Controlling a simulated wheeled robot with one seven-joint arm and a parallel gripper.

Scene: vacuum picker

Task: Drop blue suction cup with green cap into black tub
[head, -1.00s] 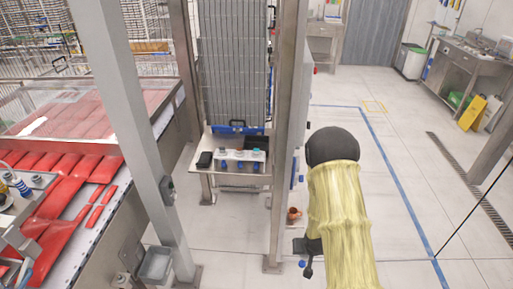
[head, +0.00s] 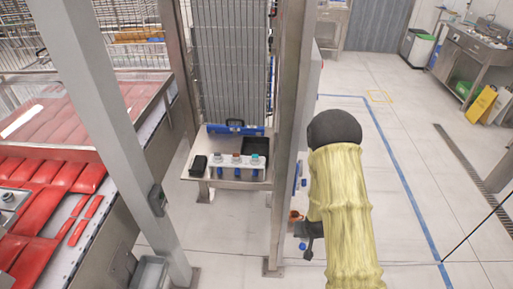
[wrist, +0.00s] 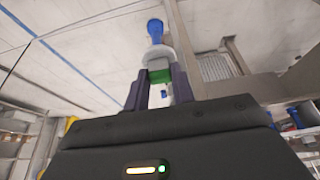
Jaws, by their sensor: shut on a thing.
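In the wrist view, my gripper (wrist: 160,88) is shut on the suction cup (wrist: 156,32), holding it by its green cap (wrist: 160,75). Its blue cup end points away from the jaws, with a pale grey body between. A black open tub (head: 256,146) sits at the back right of a small steel table in the head view. The post and my yellow-sleeved arm stand to its right. My gripper is hard to make out in the head view.
The steel table (head: 228,184) also bears a rack of suction cups with grey, red and teal caps (head: 236,160) and a black box (head: 198,165) at left. A steel post (head: 283,150) stands between the table and my arm.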

